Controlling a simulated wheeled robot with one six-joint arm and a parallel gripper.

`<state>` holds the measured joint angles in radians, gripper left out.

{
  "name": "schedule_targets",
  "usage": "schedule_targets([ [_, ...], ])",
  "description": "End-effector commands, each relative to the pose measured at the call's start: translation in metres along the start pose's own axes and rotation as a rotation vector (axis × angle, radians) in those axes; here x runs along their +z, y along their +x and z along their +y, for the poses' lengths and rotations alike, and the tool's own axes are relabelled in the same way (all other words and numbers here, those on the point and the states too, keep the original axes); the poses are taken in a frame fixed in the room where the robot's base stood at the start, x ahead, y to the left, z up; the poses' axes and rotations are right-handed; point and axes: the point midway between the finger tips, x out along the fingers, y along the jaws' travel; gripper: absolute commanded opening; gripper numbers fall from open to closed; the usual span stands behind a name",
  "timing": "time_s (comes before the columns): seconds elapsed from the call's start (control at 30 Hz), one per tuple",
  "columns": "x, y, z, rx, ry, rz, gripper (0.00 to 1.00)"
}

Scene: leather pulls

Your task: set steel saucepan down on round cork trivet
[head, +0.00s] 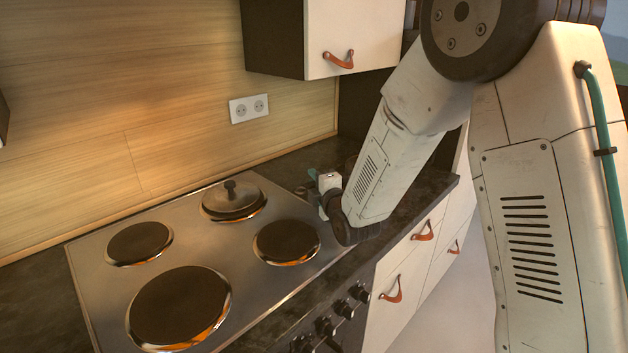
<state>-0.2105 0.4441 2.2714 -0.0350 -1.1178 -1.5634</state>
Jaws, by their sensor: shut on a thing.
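My gripper (315,190) is over the dark counter just right of the hob, seen from behind and small in the view. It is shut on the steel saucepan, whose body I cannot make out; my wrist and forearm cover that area. The round cork trivet cannot be made out either. A small brownish patch shows behind the wrist, too hidden to name. I cannot tell how high the saucepan is or whether it touches anything.
The steel hob (215,255) has several dark burners. A round metal lid with a black knob (232,199) lies on the back right burner. An upper cabinet (330,40) hangs above the counter (290,165). Drawers with leather pulls (392,290) are below.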

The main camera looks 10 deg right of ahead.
Motion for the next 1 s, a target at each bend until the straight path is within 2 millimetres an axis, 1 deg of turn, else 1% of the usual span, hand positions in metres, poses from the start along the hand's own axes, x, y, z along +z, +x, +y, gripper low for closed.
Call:
schedule_targets([
  [0.3, 0.0001, 0.0000, -0.0056, -0.001, -0.001, -0.001, 0.00],
  [0.57, 0.0002, -0.0001, -0.0062, -0.001, -0.001, -0.001, 0.00],
  [0.6, 0.0003, -0.0001, -0.0063, -0.001, -0.001, -0.001, 0.25],
  [0.67, 0.0002, -0.0001, -0.0063, -0.001, -0.001, -0.001, 0.41],
  [0.7, 0.0001, -0.0001, -0.0063, -0.001, 0.000, -0.001, 0.44],
  [1.0, -0.0002, -0.0034, -0.0078, -0.005, 0.002, 0.000, 0.44],
])
